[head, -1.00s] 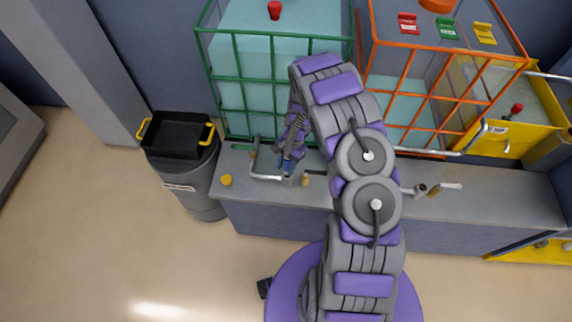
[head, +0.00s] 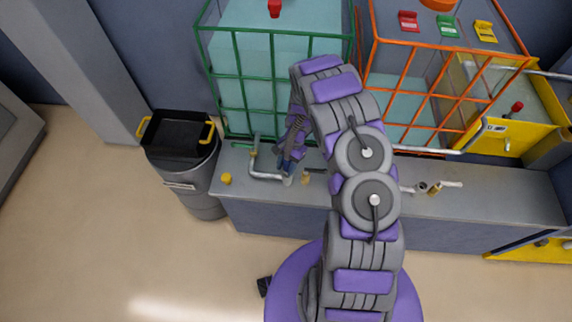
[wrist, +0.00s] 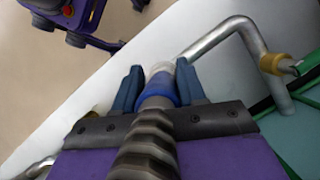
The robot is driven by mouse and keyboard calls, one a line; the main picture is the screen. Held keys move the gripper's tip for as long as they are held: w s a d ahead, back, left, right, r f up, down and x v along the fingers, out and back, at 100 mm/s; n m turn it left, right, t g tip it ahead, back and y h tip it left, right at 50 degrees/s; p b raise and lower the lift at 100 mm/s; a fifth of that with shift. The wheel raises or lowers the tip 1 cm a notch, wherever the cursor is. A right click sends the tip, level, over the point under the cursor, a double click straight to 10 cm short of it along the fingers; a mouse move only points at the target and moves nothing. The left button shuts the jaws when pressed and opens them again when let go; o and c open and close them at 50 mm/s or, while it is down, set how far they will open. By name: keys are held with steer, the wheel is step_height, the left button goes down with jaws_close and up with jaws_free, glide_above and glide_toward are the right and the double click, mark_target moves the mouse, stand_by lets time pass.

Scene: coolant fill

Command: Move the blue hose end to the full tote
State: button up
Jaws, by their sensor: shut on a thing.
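My gripper (wrist: 158,88) is shut on the blue hose end (wrist: 160,83), with one dark blue finger on each side of it. The grey ribbed hose (wrist: 147,140) runs back from the blue collar towards the camera. The hose end's tip is at the near end of a bent grey pipe (wrist: 218,36); I cannot tell whether they are joined. In the head view my gripper (head: 288,164) is low over the counter, in front of the green-caged tote (head: 240,95), which holds pale teal liquid to a high level. The same pipe (head: 264,177) runs from its base.
The orange-caged tote (head: 408,83) stands to the right with a lower level; its outlet (head: 420,188) is on the counter (head: 480,205). A yellow knob (head: 226,179) is at the counter's left edge. A grey bin (head: 195,183) stands left. The floor at left is clear.

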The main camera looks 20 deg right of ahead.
steer(key=shift+f, duration=0.8)
steer(key=shift+r, duration=0.1)
steer(key=shift+r+p, duration=0.45)
steer(key=shift+r, duration=0.85)
steer(key=shift+p, duration=0.4)
stand_by(1.1)
steer(key=shift+f, duration=1.45)
steer(key=o, duration=0.9)
steer(key=shift+r, duration=0.1)
